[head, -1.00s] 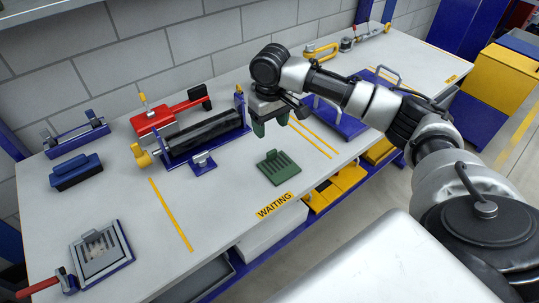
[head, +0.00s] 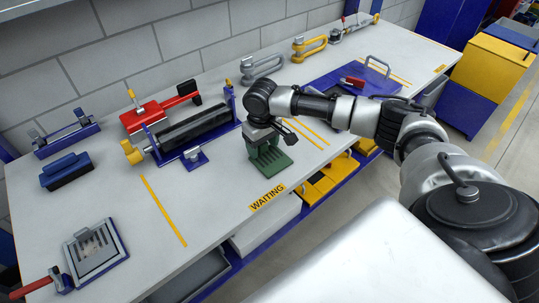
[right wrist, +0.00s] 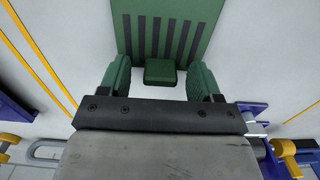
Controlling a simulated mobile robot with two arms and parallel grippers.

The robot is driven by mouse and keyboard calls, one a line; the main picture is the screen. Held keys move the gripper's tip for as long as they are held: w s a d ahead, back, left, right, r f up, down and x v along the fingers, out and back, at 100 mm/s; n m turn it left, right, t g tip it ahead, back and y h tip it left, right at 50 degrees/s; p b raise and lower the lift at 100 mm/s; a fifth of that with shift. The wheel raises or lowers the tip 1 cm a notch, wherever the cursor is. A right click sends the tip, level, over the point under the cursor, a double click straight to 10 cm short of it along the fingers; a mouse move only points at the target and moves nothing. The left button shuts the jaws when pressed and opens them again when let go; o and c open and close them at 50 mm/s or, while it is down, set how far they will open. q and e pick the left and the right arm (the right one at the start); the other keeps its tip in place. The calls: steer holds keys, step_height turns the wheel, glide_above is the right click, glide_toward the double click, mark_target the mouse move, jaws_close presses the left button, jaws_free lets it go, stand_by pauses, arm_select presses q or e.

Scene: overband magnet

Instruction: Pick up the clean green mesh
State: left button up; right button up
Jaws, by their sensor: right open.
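The green mesh (head: 278,166) is a small green plate with dark slots, lying on the table behind the WAITING label. In the right wrist view the mesh (right wrist: 186,14) fills the top middle, and a green block (right wrist: 160,71) sits at its near edge. My right gripper (head: 264,153) is directly over the mesh, pointing down. Its green fingers (right wrist: 160,80) are open, one on either side of the block, with a visible gap at each side. The gripper hides part of the mesh in the head view. My left gripper is not in view.
A blue-framed black roller (head: 192,133) stands left of my gripper, with a small blue bracket (head: 195,158) before it. A grey slotted plate (head: 95,248) lies at lower left. A blue tray (head: 345,83) stands to the right. The table around the WAITING label (head: 267,197) is clear.

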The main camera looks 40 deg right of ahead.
steer(key=shift+c, duration=0.5)
steer(key=c, duration=0.9)
steer(key=shift+r, duration=0.1)
